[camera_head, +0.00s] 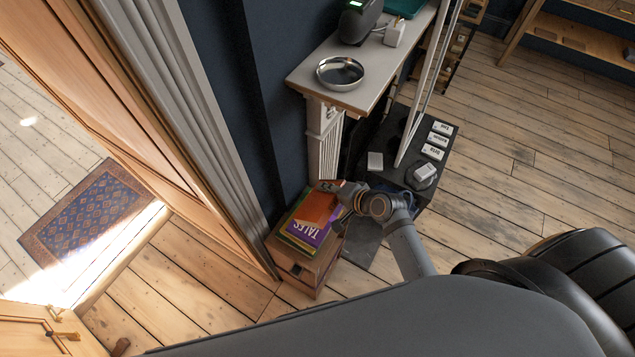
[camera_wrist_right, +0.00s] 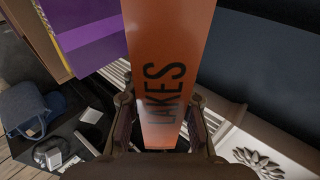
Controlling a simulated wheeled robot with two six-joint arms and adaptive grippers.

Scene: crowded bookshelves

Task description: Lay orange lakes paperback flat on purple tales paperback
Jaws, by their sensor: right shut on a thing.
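The orange lakes paperback (camera_head: 317,207) is in my right gripper (camera_head: 335,190). In the right wrist view its orange cover (camera_wrist_right: 170,45) with "LAKES" lettering runs between the two fingers. The purple tales paperback (camera_head: 304,232) lies flat on the small wooden stand, its "TALES" lettering facing up. The orange book covers part of it in the head view; I cannot tell whether they touch. In the wrist view the purple cover (camera_wrist_right: 92,38) shows left of the orange book. My left gripper is not in view.
The wooden stand (camera_head: 305,270) is beside the door frame, with other books under the purple one. A shelf with a metal bowl (camera_head: 340,73) rises just behind. A dark low surface with white labelled blocks (camera_head: 433,152) is to the right.

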